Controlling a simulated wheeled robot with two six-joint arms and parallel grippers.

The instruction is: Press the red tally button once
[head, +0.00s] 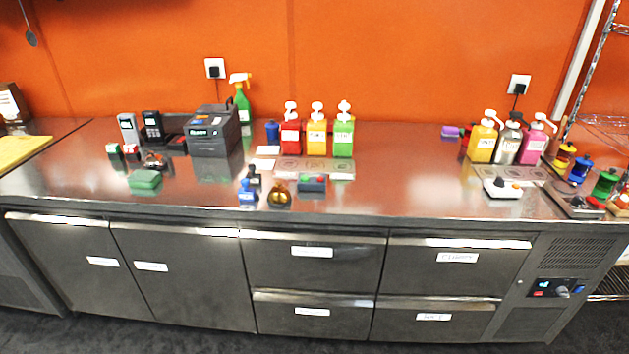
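I cannot tell for certain which red part is the tally button. Neither of my grippers is in view.
A black printer (213,132), red (290,137), yellow and green pump bottles stand at the back. Stampers (247,193) and an amber item (279,195) are left of the blue-grey box. A white box with knobs (502,188) is right.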

